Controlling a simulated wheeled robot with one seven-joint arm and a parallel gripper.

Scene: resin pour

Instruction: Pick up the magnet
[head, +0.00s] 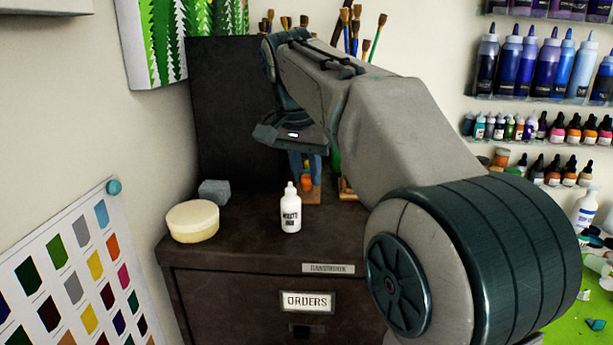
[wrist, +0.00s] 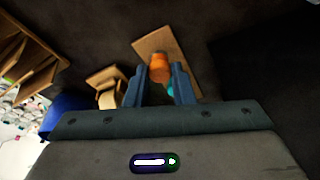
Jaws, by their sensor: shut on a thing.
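My gripper (head: 306,168) points down over the back of the dark cabinet top. Its two blue fingers also show in the wrist view (wrist: 159,86). They are shut on a small orange rounded piece (wrist: 158,68), which looks to be the magnet. The orange piece also shows at the fingertips in the head view (head: 306,182). A bit of teal (wrist: 170,90) shows between the fingers, and I cannot tell what it belongs to. A wooden block (wrist: 150,45) lies behind the orange piece. The fingers hide part of the held piece.
A white bottle (head: 290,212) stands on the cabinet top (head: 245,240) just in front of my gripper. A round cream tub (head: 192,221) and a grey block (head: 214,192) are to the left. A black panel (head: 235,110) and brushes (head: 355,30) stand behind.

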